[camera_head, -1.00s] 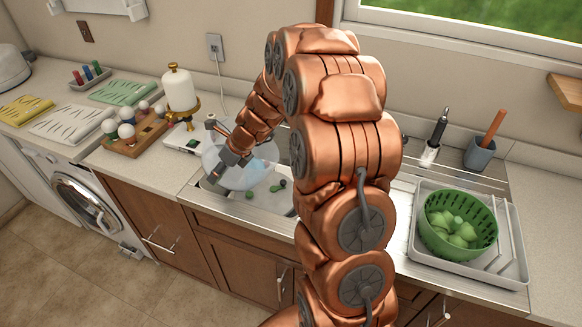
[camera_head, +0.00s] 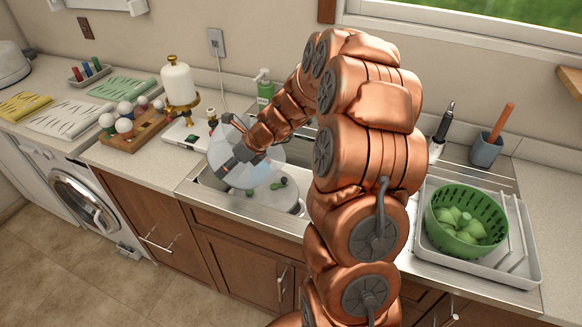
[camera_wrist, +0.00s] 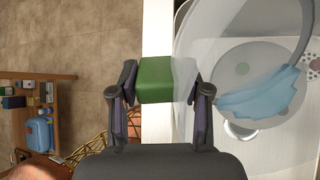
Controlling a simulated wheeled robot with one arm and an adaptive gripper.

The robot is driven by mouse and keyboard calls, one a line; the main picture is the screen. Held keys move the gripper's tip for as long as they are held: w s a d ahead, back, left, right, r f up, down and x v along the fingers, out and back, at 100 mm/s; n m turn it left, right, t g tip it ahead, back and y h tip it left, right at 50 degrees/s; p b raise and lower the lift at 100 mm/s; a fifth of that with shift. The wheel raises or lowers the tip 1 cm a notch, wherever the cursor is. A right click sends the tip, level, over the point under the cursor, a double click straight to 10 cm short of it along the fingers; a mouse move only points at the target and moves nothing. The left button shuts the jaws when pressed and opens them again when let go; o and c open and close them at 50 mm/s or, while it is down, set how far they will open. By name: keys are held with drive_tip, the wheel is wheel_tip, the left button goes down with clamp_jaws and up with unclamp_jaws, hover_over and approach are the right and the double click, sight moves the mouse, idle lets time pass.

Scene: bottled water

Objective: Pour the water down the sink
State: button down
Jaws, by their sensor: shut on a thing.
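A clear, rounded container (camera_head: 272,151) with pale blue water (camera_head: 262,173) in it is over the sink (camera_head: 216,180). It looks tilted. My gripper (camera_head: 243,160) is shut on the container's left side in the head view. In the wrist view my gripper (camera_wrist: 163,82) has its fingers either side of a green block-like part (camera_wrist: 155,78); whether this belongs to the container is unclear. The container (camera_wrist: 205,35) and its blue water (camera_wrist: 260,97) fill the right of the wrist view. The container's far side and opening cannot be made out.
A grey round item and small dark green pieces (camera_head: 277,185) lie in the sink. A green soap bottle (camera_head: 264,90) stands behind it. A wooden holder (camera_head: 135,130) and gold-based white stand (camera_head: 179,86) are left. A green colander (camera_head: 466,222) sits right in a tray (camera_head: 527,268).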

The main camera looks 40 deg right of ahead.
drive_tip(key=shift+d, duration=0.15)
drive_tip(key=shift+r+b, duration=0.1)
drive_tip(key=shift+b, duration=0.6)
drive_tip(key=shift+s+d+y+b, duration=0.1)
drive_tip(key=shift+d+y+b, duration=0.15)
drive_tip(key=shift+y+b, duration=0.1)
drive_tip(key=shift+r+b, duration=0.15)
drive_tip(key=shift+b, duration=0.15)
